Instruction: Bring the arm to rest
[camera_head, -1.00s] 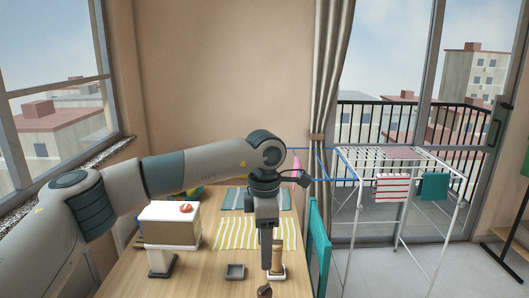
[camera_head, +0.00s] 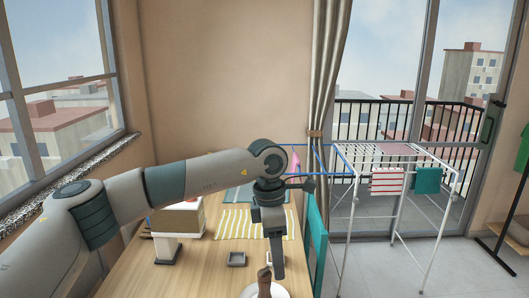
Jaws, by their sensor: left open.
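My left arm reaches in from the left across the table (camera_head: 195,268), bent at its elbow over the far side. My left gripper (camera_head: 279,275) points down above the right part of the table, near a brown upright object (camera_head: 264,282) that stands in front of a white plate (camera_head: 254,291) or on it; I cannot tell which. I see no thing held between the fingers. The fingertips show edge-on, so the gap between them is hard to see. My right gripper is not in view.
A yellow-striped cloth (camera_head: 230,224) and a teal cloth (camera_head: 240,196) lie at the back. A drying rack (camera_head: 347,215) stands right.

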